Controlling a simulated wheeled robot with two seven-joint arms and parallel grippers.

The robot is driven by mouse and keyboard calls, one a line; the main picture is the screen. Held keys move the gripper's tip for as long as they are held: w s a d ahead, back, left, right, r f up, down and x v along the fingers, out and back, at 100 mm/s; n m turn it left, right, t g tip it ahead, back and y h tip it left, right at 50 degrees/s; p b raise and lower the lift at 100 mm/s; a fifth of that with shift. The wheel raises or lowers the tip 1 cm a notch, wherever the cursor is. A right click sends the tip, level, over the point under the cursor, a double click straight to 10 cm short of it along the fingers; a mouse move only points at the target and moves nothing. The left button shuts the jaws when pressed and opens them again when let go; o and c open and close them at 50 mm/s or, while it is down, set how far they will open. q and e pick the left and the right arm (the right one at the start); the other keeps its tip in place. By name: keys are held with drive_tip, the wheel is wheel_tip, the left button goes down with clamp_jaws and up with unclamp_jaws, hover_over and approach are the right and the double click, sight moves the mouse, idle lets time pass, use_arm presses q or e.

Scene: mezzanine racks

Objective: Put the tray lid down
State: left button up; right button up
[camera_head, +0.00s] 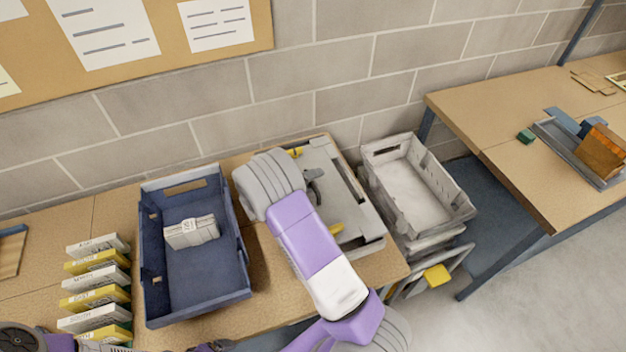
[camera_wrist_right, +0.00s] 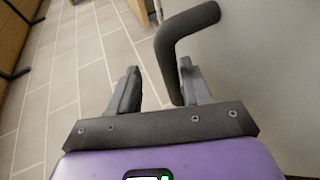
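The grey tray lid (camera_head: 350,205) lies flat on the wooden bench, right of the blue tote, with yellow latches at its edges. My right arm crosses over its left part and hides some of it. A dark bent handle (camera_wrist_right: 183,38) shows in the right wrist view beside a plain grey surface. My right gripper (camera_wrist_right: 158,68) is open, with the handle running between its fingers, close to the right one. A gap shows between the handle and the left finger. My left arm shows only at the bottom left of the head view; its gripper is not clear.
The blue tote (camera_head: 154,255) holds a pale labelled pack (camera_head: 191,232). Several white and yellow boxes (camera_head: 95,285) stand in a row to its left. A pale grey crate (camera_head: 452,190) stands right of the bench. A second table (camera_head: 500,120) carries a grey tray and brown box.

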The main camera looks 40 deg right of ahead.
drive_tip(key=v, duration=1.2)
drive_tip(key=shift+r, duration=0.35)
use_arm(q)
drive_tip(key=shift+r, duration=0.5)
